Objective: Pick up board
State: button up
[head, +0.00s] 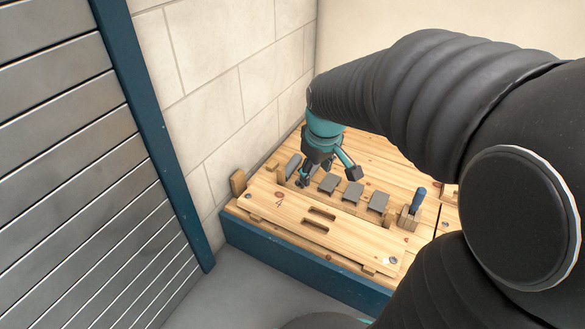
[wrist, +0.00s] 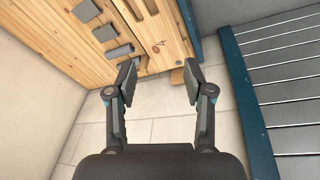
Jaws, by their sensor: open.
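The board (head: 355,238) is a long pale wooden plank with two slots near its middle and a "4" mark towards its left end. It lies along the front of the wooden bench. In the wrist view part of the board (wrist: 171,30) shows at the top, with the "4" and the slots. My gripper (head: 326,175) is over the bench near the left part of the board, beside the grey blocks. In the wrist view my gripper (wrist: 160,82) has its fingers wide apart with nothing between them. The board's marked end appears just beyond the fingertips.
Several grey blocks (head: 352,194) sit in a row behind the board. A blue-handled tool (head: 418,200) stands in a wooden block at the right. A pale block wall (head: 215,95) runs behind the bench. A slatted grey panel (head: 70,170) with a blue post stands at the left.

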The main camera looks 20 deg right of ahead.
jog(key=w+d+f+n+g+b, duration=0.1)
jog(key=w+d+f+n+g, duration=0.2)
jog(key=w+f, duration=0.6)
jog(key=n, duration=0.1)
send_over(318, 220)
notch_tip(318, 220, down, 11)
notch_tip(318, 220, down, 8)
jog(key=shift+s+d+r+b, duration=0.1)
jog(key=shift+d+b, duration=0.05)
jog(key=shift+b, duration=0.65)
jog(key=shift+f+b, duration=0.4)
jog(key=shift+f, duration=2.9)
grip_shut()
jog(key=shift+w, duration=0.2)
